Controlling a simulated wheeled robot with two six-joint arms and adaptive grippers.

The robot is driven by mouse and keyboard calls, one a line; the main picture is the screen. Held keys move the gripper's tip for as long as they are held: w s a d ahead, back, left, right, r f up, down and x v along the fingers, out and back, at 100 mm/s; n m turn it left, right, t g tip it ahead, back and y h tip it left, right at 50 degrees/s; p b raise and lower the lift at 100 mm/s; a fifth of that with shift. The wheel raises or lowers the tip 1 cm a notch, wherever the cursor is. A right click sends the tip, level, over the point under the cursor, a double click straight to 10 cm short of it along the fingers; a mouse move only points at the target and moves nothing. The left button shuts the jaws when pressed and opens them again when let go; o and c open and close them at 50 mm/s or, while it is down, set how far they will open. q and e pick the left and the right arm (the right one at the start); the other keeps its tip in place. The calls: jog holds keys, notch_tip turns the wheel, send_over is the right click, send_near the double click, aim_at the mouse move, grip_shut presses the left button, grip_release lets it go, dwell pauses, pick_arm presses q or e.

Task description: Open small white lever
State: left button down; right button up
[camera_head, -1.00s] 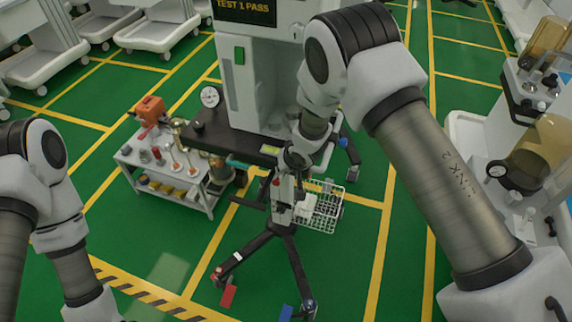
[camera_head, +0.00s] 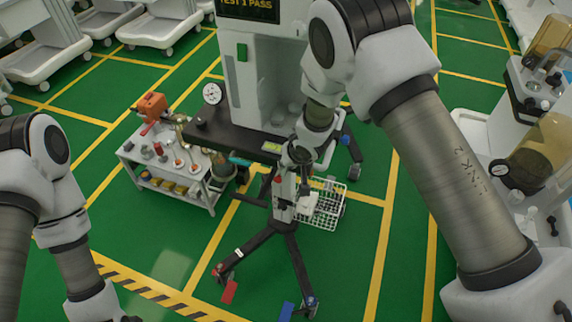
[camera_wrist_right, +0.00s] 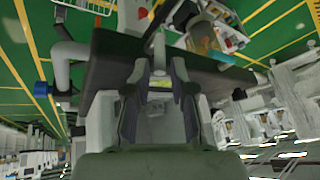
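The anaesthesia cart (camera_head: 262,90) stands in the middle of the head view, with a dark worktop (camera_head: 225,136). I cannot pick out a small white lever with certainty; my right arm hides part of the cart's front. My right gripper (camera_head: 304,188) points down at the worktop's front right corner. A yellow-green label (camera_wrist_right: 160,85) on the cart shows in the gap. My left gripper is cut off below the head view.
A white wire basket (camera_head: 326,205) hangs low at the cart's right. A small grey trolley (camera_head: 190,198) with an orange device (camera_head: 151,106) stands at its left. Another cart with amber canisters (camera_head: 536,150) is at the right edge.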

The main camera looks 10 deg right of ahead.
jog(key=v, duration=0.9)
jog(key=shift+s+r, duration=0.1)
jog(key=s+d+f+m+g+b, duration=0.1)
jog(key=s+d+f+m+g, duration=0.15)
jog(key=s+f, duration=0.85)
jog(key=s+d+f+m+g, duration=0.15)
jog(key=s+f+g, duration=0.25)
jog(key=s+f, duration=0.8)
jog(key=s+d+r+n+h, duration=0.1)
jog(key=s+d+n, duration=0.3)
jog(key=s, duration=0.4)
jog(key=shift+d+r+t+h, duration=0.3)
jog(key=shift+r+t, duration=0.15)
jog(key=shift+r, duration=0.3)
jog(key=shift+s, duration=0.15)
